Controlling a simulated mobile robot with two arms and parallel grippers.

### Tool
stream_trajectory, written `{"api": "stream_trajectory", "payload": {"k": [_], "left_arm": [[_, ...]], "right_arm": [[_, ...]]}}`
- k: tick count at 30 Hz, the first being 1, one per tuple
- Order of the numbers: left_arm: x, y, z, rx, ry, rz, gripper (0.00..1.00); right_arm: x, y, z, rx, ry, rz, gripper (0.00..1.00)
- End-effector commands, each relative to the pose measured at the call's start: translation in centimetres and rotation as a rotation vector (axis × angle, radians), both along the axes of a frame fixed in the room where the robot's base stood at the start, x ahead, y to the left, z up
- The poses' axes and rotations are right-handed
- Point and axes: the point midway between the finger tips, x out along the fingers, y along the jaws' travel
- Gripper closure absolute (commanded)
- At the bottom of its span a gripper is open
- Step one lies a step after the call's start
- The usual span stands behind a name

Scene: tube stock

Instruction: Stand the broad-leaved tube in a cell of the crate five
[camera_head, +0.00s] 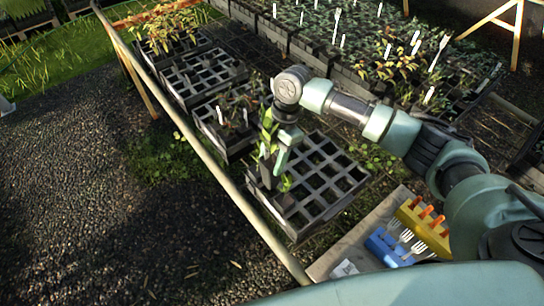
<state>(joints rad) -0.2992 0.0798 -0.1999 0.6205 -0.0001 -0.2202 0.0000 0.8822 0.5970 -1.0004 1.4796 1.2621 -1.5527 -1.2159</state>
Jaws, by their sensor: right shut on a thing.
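My right gripper (280,165) reaches in from the right and points down over the left part of the nearest black crate (335,208). It is shut on the broad-leaved tube (266,178), a dark slim tube with bright green leaves above it. The tube looks about upright at the crate's left side. I cannot tell whether its lower end is inside a cell or above it. Most of the crate's other cells look empty. No readable number shows on the crate. My left gripper is out of view.
Behind stand a crate with reddish plants (235,108), a mostly empty crate (200,75) and one with yellowish plants (170,35). A wooden rail (200,150) runs along their left. A board at lower right holds yellow (422,228) and blue (385,248) holders.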

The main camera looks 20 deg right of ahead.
Motion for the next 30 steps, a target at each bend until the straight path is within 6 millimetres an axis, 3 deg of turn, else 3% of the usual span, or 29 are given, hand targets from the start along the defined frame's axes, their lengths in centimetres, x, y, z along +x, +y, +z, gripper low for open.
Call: {"api": "stream_trajectory", "payload": {"k": [11,30], "left_arm": [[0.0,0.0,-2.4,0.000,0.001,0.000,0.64],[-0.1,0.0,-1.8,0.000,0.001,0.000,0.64]], "right_arm": [[0.0,0.0,-2.1,0.001,-0.002,-0.001,1.00],[0.0,0.0,-2.4,0.001,-0.002,-0.001,1.00]]}}
